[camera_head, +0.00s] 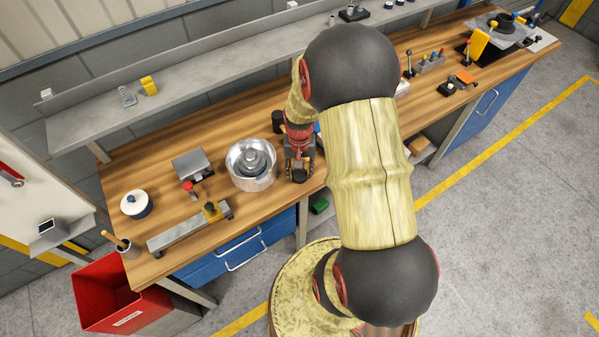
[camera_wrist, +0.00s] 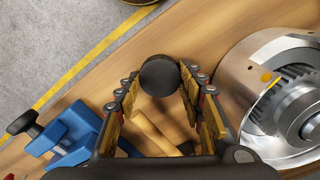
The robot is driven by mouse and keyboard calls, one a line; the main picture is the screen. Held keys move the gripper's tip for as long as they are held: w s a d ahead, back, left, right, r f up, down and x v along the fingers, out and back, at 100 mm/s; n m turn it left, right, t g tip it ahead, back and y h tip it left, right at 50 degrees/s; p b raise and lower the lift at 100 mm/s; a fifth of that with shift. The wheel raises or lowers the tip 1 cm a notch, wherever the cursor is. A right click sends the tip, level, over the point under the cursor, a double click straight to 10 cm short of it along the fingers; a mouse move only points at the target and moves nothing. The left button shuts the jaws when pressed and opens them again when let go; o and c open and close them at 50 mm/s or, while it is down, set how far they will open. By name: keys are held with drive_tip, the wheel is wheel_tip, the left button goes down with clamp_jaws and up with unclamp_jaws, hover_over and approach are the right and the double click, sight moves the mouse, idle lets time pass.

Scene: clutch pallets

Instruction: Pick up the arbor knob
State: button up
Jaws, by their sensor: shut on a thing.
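The arbor knob (camera_wrist: 160,77) is a dark, round-faced knob between the fingertips in the wrist view. My gripper (camera_wrist: 161,88) has one finger on each side of it and is shut on it. In the head view my gripper (camera_head: 299,171) is low over the front part of the wooden bench, just right of the round metal housing. The knob cannot be told apart from the dark fingers there. What is under the knob is hidden, so I cannot tell whether it is clear of the bench.
The round metal housing (camera_head: 267,181) with a gear inside stands close beside my gripper; it also shows in the wrist view (camera_wrist: 246,64). A blue clamp-like tool (camera_wrist: 78,133) lies on the other side. A dark cylinder (camera_head: 278,119) stands behind. A grey shelf (camera_head: 195,82) runs along the back.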

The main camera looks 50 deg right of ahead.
sight(299, 173)
drive_tip(key=shift+r, duration=0.35)
wheel_tip(299, 173, up, 2)
drive_tip(key=shift+r, duration=0.2)
drive_tip(key=s+a+r+p, duration=0.2)
drive_tip(key=s+a+r, duration=0.1)
drive_tip(key=s+r, duration=0.6)
drive_tip(key=s, duration=0.4)
drive_tip(key=shift+s+a+r, duration=0.15)
drive_tip(key=shift+s+r, duration=0.15)
drive_tip(key=shift+r, duration=0.05)
